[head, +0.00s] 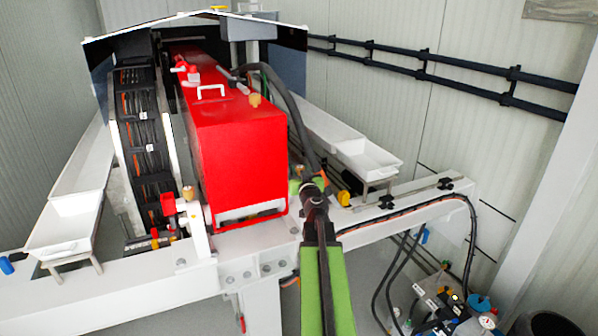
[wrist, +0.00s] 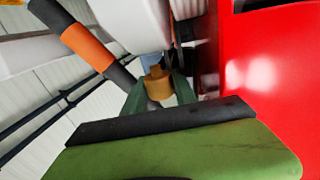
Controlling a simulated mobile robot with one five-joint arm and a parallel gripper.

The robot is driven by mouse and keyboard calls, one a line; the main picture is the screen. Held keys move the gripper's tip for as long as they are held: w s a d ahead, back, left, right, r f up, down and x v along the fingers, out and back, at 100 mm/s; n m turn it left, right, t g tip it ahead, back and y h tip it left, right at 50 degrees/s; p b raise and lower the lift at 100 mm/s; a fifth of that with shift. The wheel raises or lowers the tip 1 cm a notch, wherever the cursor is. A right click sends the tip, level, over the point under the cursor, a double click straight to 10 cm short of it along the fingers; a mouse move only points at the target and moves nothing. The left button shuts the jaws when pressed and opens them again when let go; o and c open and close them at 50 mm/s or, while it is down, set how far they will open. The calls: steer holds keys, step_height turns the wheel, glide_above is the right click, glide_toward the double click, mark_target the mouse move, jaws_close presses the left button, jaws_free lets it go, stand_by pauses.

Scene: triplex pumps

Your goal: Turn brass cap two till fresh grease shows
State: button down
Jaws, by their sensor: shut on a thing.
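In the wrist view a brass cap (wrist: 157,82) sits between the two green fingers of my gripper (wrist: 159,92), which is shut on it. The cap is close beside a red housing and below a white rounded part. In the head view my gripper (head: 308,187) is at the right front corner of the red housing, and a small brass piece (head: 299,170) shows beside it. Other brass caps are on top of the red housing (head: 255,100) and at its left front (head: 188,192). No number is readable on any cap, and no grease can be made out.
The red housing (head: 234,150) stands directly left of my gripper. A dark hose (head: 292,110) with an orange band (wrist: 88,47) runs close by. White trays (head: 365,160) flank the machine. A white beam (head: 400,205) carries cables. Bottles and cans stand at lower right.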

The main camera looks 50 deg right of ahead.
steer(key=shift+a+m+g+h, duration=0.1)
steer(key=shift+m+g+h, duration=0.4)
steer(key=shift+h, duration=0.1)
steer(key=shift+w+m+g+h, duration=0.1)
steer(key=shift+m+g+h, duration=0.2)
steer(key=c, duration=1)
jaws_free()
